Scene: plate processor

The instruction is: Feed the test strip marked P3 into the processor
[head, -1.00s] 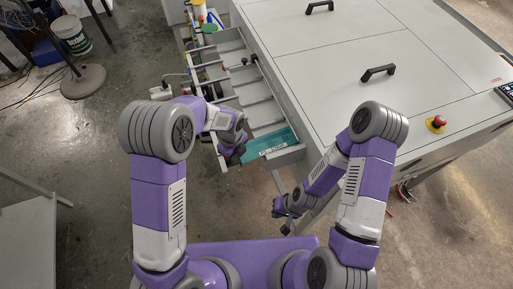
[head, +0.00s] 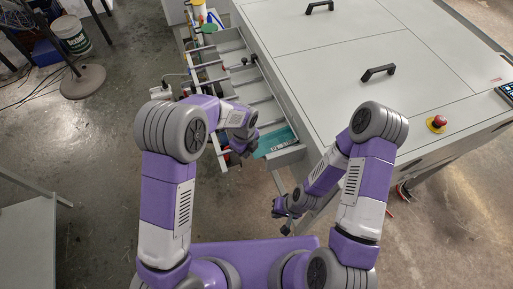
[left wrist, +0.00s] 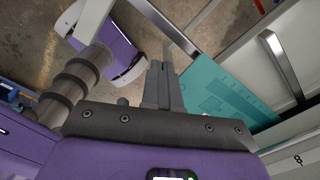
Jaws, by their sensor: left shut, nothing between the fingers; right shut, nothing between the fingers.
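A flat teal strip (head: 274,140) lies in the near end of the rack on the processor's left side. The strip also shows in the left wrist view (left wrist: 222,92), just right of the fingers. My left gripper (head: 241,158) is shut and empty, over the strip's left end; whether it touches the strip I cannot tell. Its closed fingers show in the left wrist view (left wrist: 162,80). My right gripper (head: 287,225) is shut and empty, below and right of the strip. The processor (head: 340,105) is a large grey machine.
The rack's cross bars (head: 258,100) run behind the strip. Black handles (head: 378,72) and a red emergency button (head: 437,122) stand up from the processor top. Bottles (head: 208,30) stand at the rack's far end. A white bucket (head: 72,36) is on the floor at far left.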

